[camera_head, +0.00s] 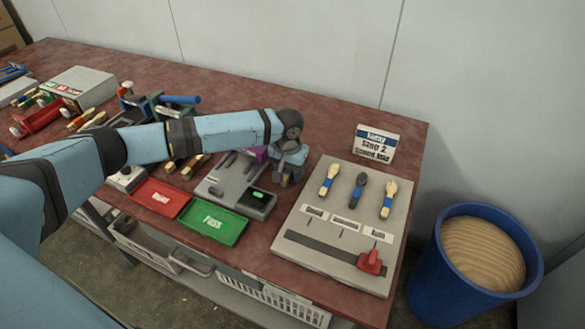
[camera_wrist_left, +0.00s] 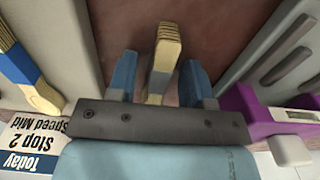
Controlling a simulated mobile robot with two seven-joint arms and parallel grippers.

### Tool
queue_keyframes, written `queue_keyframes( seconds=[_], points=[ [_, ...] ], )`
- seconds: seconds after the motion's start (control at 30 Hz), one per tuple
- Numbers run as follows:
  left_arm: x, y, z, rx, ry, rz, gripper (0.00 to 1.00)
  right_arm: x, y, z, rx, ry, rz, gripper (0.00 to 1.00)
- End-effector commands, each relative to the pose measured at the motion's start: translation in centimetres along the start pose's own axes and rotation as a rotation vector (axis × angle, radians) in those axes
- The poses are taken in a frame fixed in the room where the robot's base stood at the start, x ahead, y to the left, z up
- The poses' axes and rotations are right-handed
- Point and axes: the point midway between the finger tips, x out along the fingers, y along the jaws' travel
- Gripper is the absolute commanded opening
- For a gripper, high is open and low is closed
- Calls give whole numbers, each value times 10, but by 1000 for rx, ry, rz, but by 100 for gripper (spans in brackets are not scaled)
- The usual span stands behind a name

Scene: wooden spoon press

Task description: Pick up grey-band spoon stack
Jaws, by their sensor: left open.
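A wooden spoon stack (camera_wrist_left: 166,48) stands in the middle of the left wrist view, with layered ends pointing up the picture. A greyish band seems to cross it lower down, partly hidden. My left gripper (camera_wrist_left: 158,78) is open, with one blue finger on each side of the stack and visible gaps between. In the head view my left gripper (camera_head: 289,172) points down at the table between the grey device and the sloped board. Only a small brown bit of the stack shows under it there. My right gripper is not in view.
A grey board (camera_head: 314,258) with several banded spoons and a red slider stands right of the gripper. A sign (camera_head: 376,143) is behind it. Left are a grey device (camera_head: 222,188), green tray (camera_head: 213,222) and red tray (camera_head: 160,197). A blue bin (camera_head: 425,275) stands right of the table.

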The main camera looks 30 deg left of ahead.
Motion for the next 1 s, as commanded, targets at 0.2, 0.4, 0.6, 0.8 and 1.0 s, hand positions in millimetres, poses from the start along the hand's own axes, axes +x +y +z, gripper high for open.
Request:
queue_keyframes(
  seconds=[0.2, 0.4, 0.6, 0.8, 1.0],
  points=[
    [0, 0, 0, 0, 0, 0, 12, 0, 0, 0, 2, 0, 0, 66],
    [0, 0, 0, 0, 0, 0, 0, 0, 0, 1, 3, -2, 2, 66],
    [-2, 0, 0, 0, 0, 0, 0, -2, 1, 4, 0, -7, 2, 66],
    [-18, 0, -1, 0, 2, 2, 0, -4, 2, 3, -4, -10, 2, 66],
    [-62, 0, -1, 1, 3, 2, 0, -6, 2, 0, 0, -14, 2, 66]
  ],
)
